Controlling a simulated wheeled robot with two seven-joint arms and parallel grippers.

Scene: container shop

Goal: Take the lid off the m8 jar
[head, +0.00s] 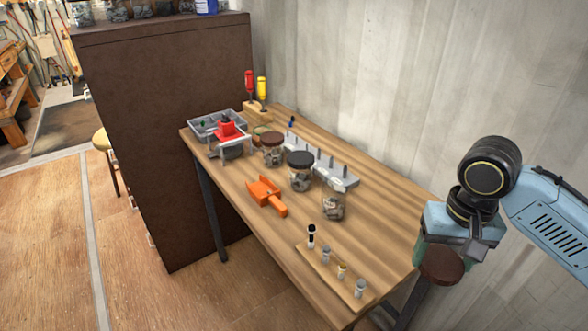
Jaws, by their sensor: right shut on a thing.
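My right gripper (447,256) is shut on a brown round lid (443,266), held out past the table's right front edge. The finger ends are partly hidden by the wrist and lid. An open glass jar (334,203) with grey metal pieces stands upright on the table, with no lid on it. Behind it stand a jar with a black lid (300,171) and a jar with a brown lid (273,149). No jar label is readable, so I cannot tell which is the m8 jar. My left gripper is not in view.
The wooden table (375,215) holds an orange scoop (266,194), a board with small bottles (335,274), a grey pegged rack (335,172), a grey bin (217,124) and a red device (228,131). A brown cabinet (165,130) stands at left. The table's right part is clear.

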